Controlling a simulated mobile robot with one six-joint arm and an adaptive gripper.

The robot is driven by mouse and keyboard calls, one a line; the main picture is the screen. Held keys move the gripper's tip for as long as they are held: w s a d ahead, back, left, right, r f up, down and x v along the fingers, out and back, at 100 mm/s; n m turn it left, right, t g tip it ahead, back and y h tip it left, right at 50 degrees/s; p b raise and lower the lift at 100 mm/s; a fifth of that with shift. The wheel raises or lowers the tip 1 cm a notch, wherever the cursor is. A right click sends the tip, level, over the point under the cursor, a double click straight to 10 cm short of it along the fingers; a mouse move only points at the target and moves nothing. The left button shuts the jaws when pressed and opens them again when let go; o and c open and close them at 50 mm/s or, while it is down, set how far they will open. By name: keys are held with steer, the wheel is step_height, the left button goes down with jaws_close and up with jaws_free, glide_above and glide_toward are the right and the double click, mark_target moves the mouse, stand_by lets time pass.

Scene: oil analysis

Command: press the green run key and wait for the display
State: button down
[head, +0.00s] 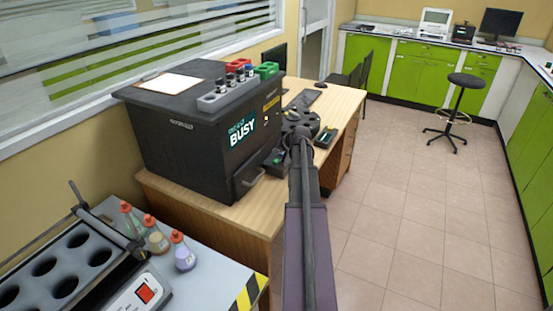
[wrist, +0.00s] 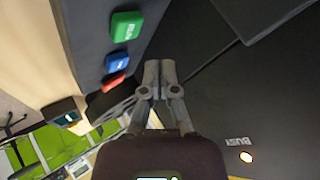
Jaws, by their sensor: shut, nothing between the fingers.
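The green key (wrist: 126,25) is on a dark key panel in the wrist view, above a blue key (wrist: 118,62) and a red key (wrist: 114,82) in that picture. My gripper (wrist: 159,64) is shut and empty, its fingertips right of the keys against the dark machine front. A gap shows between the fingertips and the green key; the depth is unclear. The black analyser (head: 195,120) stands on a wooden desk in the head view. Its display (head: 242,129) reads BUSY. The keys are hidden by my arm in the head view.
A rack of dark vials (head: 225,93) and red and green blocks sit on the analyser. Bottles (head: 183,252) and a holed rack (head: 62,270) stand at lower left. A stool (head: 457,105) stands far right.

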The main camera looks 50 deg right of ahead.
steer(key=shift+r+p, duration=1.2)
steer(key=shift+r, duration=0.25)
steer(key=shift+s, duration=0.1)
